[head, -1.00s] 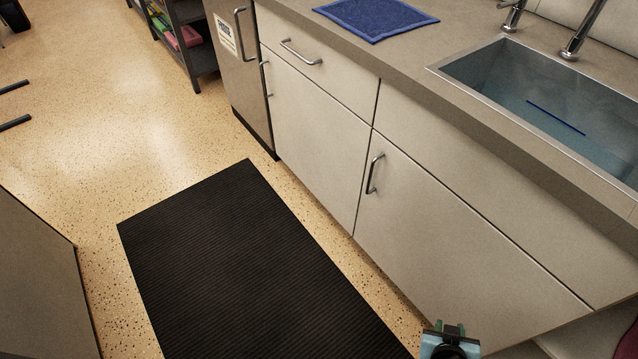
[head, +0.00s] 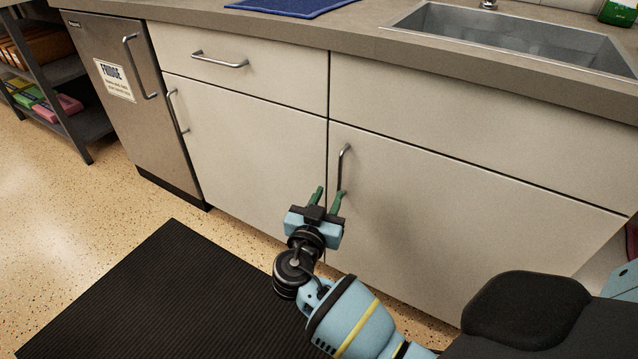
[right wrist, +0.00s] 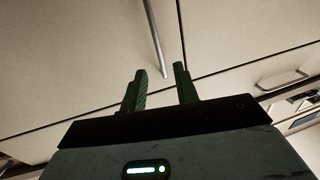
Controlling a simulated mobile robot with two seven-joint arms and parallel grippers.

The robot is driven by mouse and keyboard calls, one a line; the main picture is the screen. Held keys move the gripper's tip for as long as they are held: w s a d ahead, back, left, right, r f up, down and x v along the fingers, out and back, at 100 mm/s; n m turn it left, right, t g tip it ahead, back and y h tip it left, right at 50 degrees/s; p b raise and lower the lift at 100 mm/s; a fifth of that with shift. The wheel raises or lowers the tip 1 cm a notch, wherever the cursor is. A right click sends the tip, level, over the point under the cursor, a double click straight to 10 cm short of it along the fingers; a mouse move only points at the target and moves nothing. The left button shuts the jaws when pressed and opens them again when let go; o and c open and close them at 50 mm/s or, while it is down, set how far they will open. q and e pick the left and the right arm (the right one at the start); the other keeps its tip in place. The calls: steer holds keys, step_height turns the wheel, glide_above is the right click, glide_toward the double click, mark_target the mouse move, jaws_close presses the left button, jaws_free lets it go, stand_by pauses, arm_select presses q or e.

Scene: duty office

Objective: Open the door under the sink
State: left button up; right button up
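The door under the sink (head: 450,230) is a pale flat panel and looks shut. Its metal bar handle (head: 343,170) is upright near the door's left edge. My right gripper (head: 327,193) is open, with its green fingertips close to the lower end of the handle. In the right wrist view the handle (right wrist: 155,42) comes down toward the gap between the fingers (right wrist: 163,85); nothing is gripped, and I cannot tell whether they touch it. The sink (head: 510,35) is set in the counter above. My left gripper is not in view.
A second cabinet door (head: 240,150) and a drawer (head: 245,60) are to the left, then a steel fridge (head: 125,100) and a dark shelf (head: 80,125). A black mat (head: 170,295) lies on the floor in front. A blue cloth (head: 290,6) lies on the counter.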

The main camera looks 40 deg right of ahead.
mark_target(339, 174)
steer(key=shift+b+x, duration=0.35)
steer(key=shift+x, duration=3.6)
steer(key=shift+s, duration=0.1)
jaws_close()
